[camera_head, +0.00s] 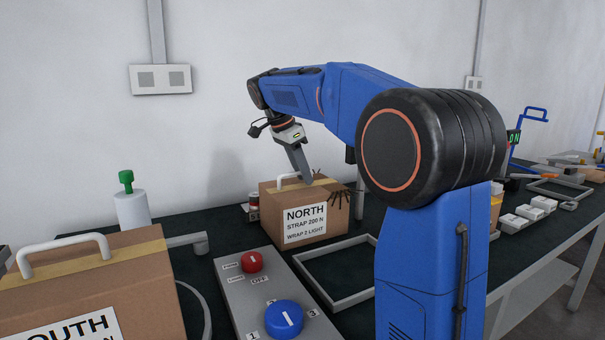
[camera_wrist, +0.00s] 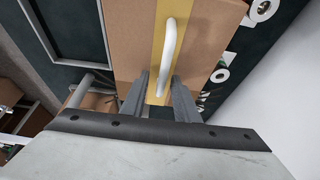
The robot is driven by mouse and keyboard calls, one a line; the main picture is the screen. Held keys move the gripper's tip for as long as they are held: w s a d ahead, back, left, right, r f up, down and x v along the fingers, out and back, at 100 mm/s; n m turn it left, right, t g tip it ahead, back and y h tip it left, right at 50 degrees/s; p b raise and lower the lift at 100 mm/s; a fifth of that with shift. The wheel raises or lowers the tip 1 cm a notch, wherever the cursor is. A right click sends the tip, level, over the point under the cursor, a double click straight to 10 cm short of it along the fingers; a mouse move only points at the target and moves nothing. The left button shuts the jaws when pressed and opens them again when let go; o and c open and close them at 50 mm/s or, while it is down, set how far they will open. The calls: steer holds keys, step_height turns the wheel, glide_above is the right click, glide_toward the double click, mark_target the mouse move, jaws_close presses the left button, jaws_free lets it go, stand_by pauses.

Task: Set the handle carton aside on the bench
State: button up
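A brown carton labelled NORTH (camera_head: 304,233) stands upright on the dark bench (camera_head: 225,235), with yellow tape and a white handle (camera_head: 284,178) on top. My gripper (camera_head: 307,178) is over the top of this carton. In the wrist view, my gripper (camera_wrist: 160,80) is open, with one finger on each side of the near end of the white handle (camera_wrist: 168,50). I see gaps beside the handle; whether the fingertips are level with it I cannot tell. A second carton (camera_head: 90,275) with a white handle, its label partly cut off ("OUTH"), stands at the front left.
A grey control box (camera_head: 245,297) with red and blue knobs lies between the cartons. An empty grey rectangular frame (camera_head: 347,298) lies right of it. A white bottle with a green top (camera_head: 131,208) stands behind the left carton. Dark strands (camera_head: 338,200) hang by the NORTH carton's right side.

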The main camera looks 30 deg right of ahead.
steer(key=v, duration=1.2)
steer(key=shift+s, duration=0.1)
